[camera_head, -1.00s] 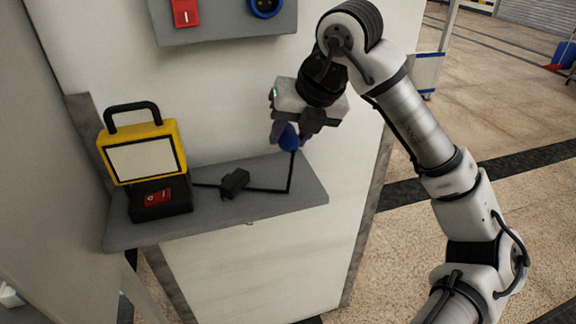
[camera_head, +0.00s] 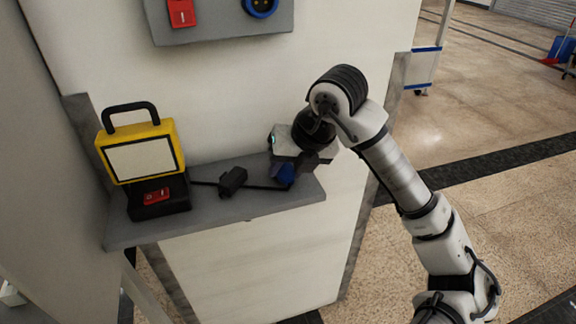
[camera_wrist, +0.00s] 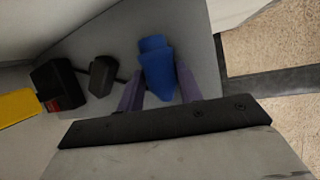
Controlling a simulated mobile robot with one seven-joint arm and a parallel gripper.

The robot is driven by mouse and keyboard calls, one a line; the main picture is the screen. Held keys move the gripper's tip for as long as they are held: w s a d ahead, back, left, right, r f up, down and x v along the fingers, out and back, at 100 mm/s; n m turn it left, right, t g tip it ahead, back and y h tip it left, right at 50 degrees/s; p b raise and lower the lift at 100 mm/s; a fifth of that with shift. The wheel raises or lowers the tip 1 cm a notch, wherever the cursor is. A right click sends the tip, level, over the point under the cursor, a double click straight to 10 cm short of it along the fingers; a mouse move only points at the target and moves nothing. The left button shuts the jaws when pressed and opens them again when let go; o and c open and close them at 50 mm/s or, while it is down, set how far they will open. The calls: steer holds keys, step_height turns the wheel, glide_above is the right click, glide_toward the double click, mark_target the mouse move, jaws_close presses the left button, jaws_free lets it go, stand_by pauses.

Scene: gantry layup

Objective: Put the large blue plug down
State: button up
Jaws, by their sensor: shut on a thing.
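The large blue plug (camera_head: 284,174) is at the right part of the grey shelf (camera_head: 225,214), low at its surface. It also shows in the wrist view (camera_wrist: 156,66), between the two purple fingers. My gripper (camera_head: 281,182) is shut on the plug; in the wrist view my gripper (camera_wrist: 158,92) has a finger on each side of it. A black cable runs left from the plug along the shelf. I cannot tell whether the plug touches the shelf, as the gripper body partly hides it.
A black block (camera_head: 232,181) lies on the cable mid-shelf. A yellow-framed case (camera_head: 140,152) with a black base and red switch stands at the shelf's left. A grey panel (camera_head: 220,22) with a red switch and blue socket (camera_head: 261,5) is on the wall above. The shelf front is clear.

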steer(key=shift+f, duration=0.2)
steer(key=o, duration=0.8)
steer(key=shift+r, duration=0.1)
steer(key=shift+o, duration=0.2)
steer(key=shift+r, duration=0.1)
steer(key=shift+r, duration=0.2)
steer(key=b+v, duration=0.2)
steer(key=v, duration=0.9)
steer(key=shift+s+r, duration=0.2)
steer(key=shift+r, duration=0.1)
steer(key=shift+d, duration=0.15)
